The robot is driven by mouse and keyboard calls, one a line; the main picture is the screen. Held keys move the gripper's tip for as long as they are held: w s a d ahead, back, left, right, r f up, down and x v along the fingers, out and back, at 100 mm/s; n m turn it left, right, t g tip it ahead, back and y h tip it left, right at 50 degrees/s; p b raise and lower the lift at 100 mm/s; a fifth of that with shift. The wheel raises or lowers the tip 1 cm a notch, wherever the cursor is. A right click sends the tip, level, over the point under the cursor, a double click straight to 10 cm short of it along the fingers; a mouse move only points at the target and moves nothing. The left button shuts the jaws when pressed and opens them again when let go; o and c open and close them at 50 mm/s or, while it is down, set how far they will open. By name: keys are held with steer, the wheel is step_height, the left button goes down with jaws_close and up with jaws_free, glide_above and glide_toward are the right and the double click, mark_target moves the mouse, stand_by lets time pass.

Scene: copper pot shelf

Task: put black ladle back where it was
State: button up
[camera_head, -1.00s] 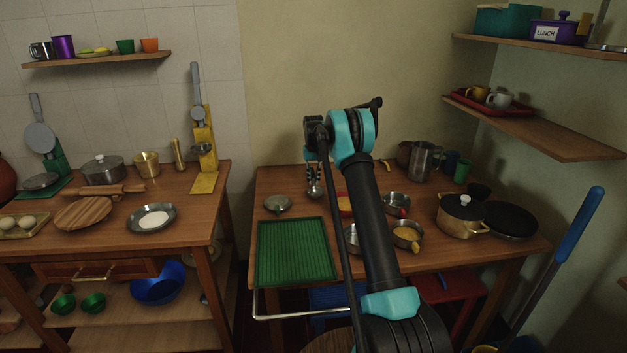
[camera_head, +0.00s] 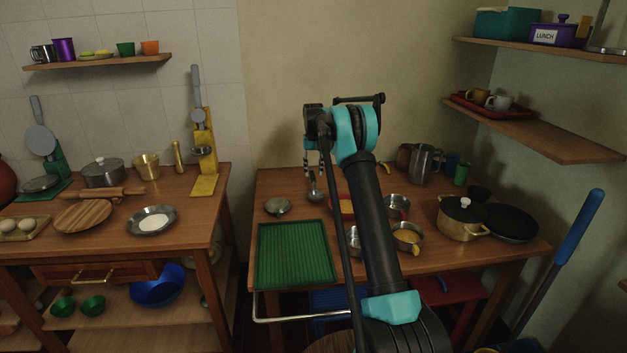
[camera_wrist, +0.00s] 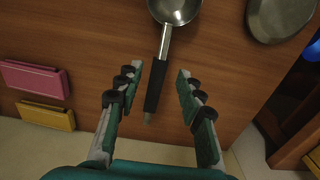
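The black ladle (camera_wrist: 157,74) has a black handle and a metal bowl. In the wrist view it lies on the wooden table, bowl at the top, handle end pointing down between my fingers. Its bowl also shows in the head view (camera_head: 316,195), just below my gripper (camera_head: 315,165). My gripper (camera_wrist: 160,82) is open, with one finger on each side of the handle and a visible gap on both sides. It is not holding the ladle. In the head view my arm hides part of the table, and the handle is hard to make out.
A round metal dish (camera_wrist: 280,14) lies beside the ladle. A pink block (camera_wrist: 35,79) and a yellow block (camera_wrist: 46,116) are at the table's wall side. A green ribbed tray (camera_head: 295,255), small pans (camera_head: 397,205) and a lidded pot (camera_head: 462,220) occupy the table.

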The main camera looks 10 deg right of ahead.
mark_target(314, 179)
step_height(314, 179, up, 6)
steer(key=s+d+r+t, duration=0.15)
steer(key=s+r, duration=0.25)
steer(key=s, duration=0.9)
steer(key=s+d+f+t, duration=0.1)
steer(key=s+f, duration=0.3)
steer(key=s, duration=1)
steer(key=s+f, duration=0.4)
steer(key=s, duration=1.1)
steer(key=s+d+f+t, duration=0.1)
steer(key=s+f, duration=0.3)
steer(key=s, duration=1)
steer(key=shift+s+d+f+t, duration=0.2)
steer(key=shift+d+f+t, duration=0.1)
steer(key=shift+t, duration=0.05)
